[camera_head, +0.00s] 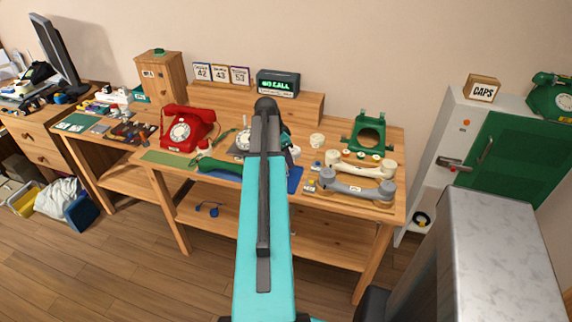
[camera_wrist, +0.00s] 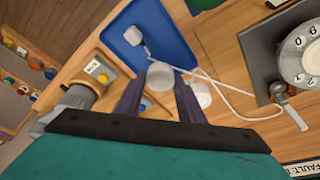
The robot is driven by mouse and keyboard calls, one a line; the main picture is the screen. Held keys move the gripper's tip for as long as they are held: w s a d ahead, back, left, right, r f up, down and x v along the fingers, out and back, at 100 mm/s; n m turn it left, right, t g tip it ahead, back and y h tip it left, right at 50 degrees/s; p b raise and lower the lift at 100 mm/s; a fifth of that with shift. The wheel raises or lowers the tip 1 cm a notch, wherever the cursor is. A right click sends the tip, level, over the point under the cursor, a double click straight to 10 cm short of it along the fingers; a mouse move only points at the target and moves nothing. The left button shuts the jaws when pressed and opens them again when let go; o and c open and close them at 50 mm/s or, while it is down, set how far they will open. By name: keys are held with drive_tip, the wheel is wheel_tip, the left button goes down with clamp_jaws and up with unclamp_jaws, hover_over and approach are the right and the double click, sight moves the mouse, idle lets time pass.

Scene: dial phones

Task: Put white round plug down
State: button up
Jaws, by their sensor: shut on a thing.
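In the wrist view my gripper (camera_wrist: 158,88) is shut on the white round plug (camera_wrist: 160,74), which sits between the two dark fingers. Beyond it is a blue tray (camera_wrist: 176,52) holding a small white piece (camera_wrist: 133,36) with a white cord. I cannot tell whether the plug touches anything below it. Another white round piece (camera_wrist: 200,95) is just right of the right finger. In the head view my teal arm hides the gripper and the plug; part of the blue tray (camera_head: 294,180) shows right of the arm.
A dial phone part (camera_wrist: 303,52) lies right of the tray. A tagged block (camera_wrist: 101,68) is close on the left. On the workbench stand a red phone (camera_head: 187,129), a green phone shell (camera_head: 369,135), handsets (camera_head: 357,188) and a white cylinder (camera_head: 317,140). Parts crowd the bench around my arm.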

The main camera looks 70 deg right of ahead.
drive_tip(key=shift+f+p, duration=0.4)
drive_tip(key=shift+f, duration=0.95)
drive_tip(key=shift+f, duration=0.1)
drive_tip(key=o, duration=1)
drive_tip(key=shift+r, duration=0.2)
drive_tip(key=shift+b+v, duration=1.05)
drive_tip(key=shift+v, duration=4.85)
